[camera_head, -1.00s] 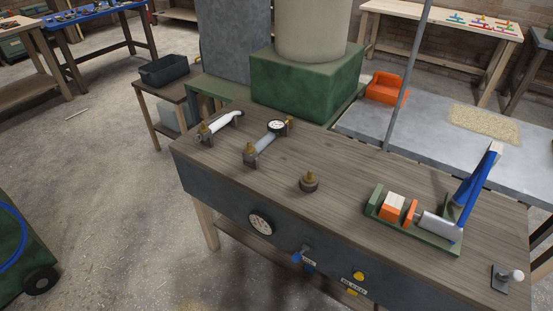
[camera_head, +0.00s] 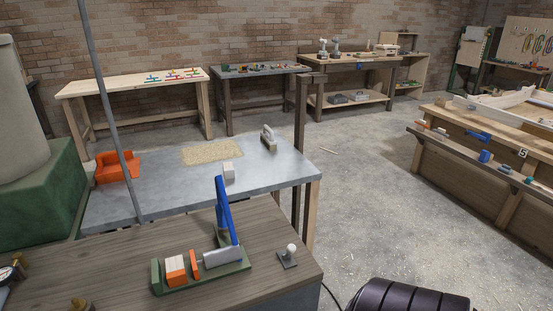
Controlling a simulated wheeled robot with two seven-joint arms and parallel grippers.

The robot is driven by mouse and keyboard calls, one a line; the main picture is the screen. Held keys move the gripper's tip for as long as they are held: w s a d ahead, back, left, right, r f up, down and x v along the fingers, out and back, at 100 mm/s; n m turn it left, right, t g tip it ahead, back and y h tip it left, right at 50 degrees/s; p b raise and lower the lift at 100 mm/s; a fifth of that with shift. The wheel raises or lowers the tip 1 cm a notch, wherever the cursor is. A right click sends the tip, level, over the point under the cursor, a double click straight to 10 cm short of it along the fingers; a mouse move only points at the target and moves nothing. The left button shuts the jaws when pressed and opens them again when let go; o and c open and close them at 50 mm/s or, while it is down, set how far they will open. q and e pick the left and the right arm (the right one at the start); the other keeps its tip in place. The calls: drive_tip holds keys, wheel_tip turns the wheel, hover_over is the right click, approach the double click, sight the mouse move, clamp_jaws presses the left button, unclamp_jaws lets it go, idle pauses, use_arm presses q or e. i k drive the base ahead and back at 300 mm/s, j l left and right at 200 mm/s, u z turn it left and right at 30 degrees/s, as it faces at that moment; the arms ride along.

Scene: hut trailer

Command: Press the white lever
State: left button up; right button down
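A small lever with a white round knob (camera_head: 291,249) stands on a dark square base plate (camera_head: 287,261) near the right end of the wooden bench top (camera_head: 120,262) in the head view. It stands upright, just right of a green clamp fixture (camera_head: 205,282). Neither of my grippers is in view, and nothing touches the lever.
The fixture has a blue handle (camera_head: 226,212), orange and white blocks and a grey cylinder. Behind it is a grey table (camera_head: 270,178) with an orange tray (camera_head: 117,167) and a grey post (camera_head: 105,100). Open floor (camera_head: 375,215) lies to the right.

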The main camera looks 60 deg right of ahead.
sight(291, 248)
drive_tip(key=z, duration=1.85)
